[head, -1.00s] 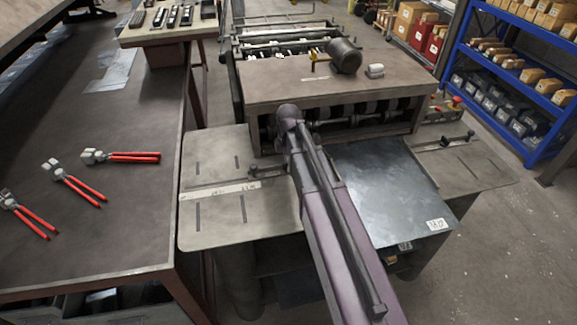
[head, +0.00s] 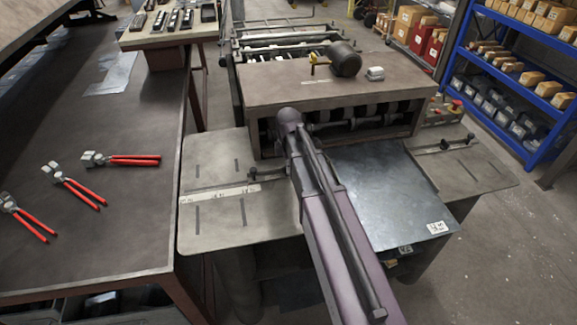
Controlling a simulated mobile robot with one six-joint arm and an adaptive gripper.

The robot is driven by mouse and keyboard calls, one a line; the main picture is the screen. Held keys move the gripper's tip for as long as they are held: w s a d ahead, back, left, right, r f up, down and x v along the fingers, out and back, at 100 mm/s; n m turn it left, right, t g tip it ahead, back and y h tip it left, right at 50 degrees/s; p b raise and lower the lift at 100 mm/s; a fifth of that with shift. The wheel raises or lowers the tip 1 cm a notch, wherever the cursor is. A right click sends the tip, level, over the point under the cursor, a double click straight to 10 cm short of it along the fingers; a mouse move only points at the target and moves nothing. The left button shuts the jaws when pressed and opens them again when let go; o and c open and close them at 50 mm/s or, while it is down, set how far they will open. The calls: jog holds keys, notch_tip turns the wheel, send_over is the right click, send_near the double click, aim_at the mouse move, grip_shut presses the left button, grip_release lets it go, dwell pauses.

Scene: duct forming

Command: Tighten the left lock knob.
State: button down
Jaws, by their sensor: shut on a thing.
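The left lock knob (head: 252,175) is a small dark knob on the left wing of the forming machine (head: 330,85). It stands near the inner end of a slotted guide with a pale scale strip (head: 215,194). My arm crosses the middle of the head view, just right of this knob, and rises toward the machine's front opening. My gripper is not visible; the arm hides what lies behind it. A dark sheet (head: 385,190) with a white label lies on the machine's front table, right of my arm. The right lock knob (head: 471,140) sits on the right wing.
A dark workbench (head: 100,225) with several red-handled tools (head: 125,160) runs along the left. A motor (head: 345,58) stands on the machine's top. A blue shelf (head: 520,70) with boxes stands at the right. Open floor (head: 500,260) lies at the lower right.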

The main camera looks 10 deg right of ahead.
jog(key=shift+m, duration=0.4)
jog(key=c, duration=0.7)
grip_release()
jog(key=shift+n, duration=0.6)
